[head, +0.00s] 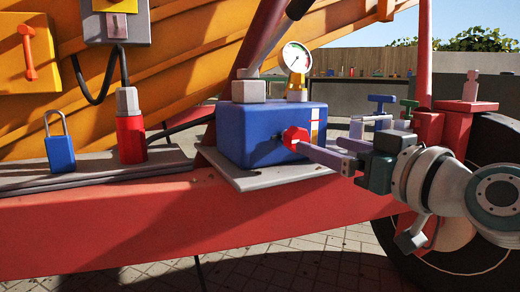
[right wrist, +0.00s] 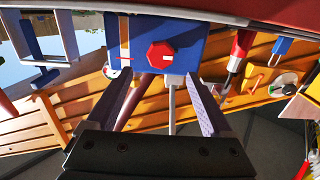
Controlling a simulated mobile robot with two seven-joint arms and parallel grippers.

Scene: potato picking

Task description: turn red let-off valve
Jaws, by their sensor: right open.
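The red let-off valve (head: 292,137) is a small red knob on the front of a blue box (head: 262,148). My right gripper (head: 319,144) comes in from the right with its fingers apart. One fingertip lies close to the knob in the head view; I cannot tell whether they touch. In the right wrist view the red knob (right wrist: 160,55) shows just beyond and between the two fingertips of the open, empty gripper (right wrist: 168,80). My left gripper is not in view.
A pressure gauge (head: 297,57) stands on top of the blue box. A blue padlock (head: 60,150) and a red connector (head: 131,137) are to the left on the red frame (head: 150,225). Coloured handles (head: 382,105) and a wheel (head: 497,140) are at the right.

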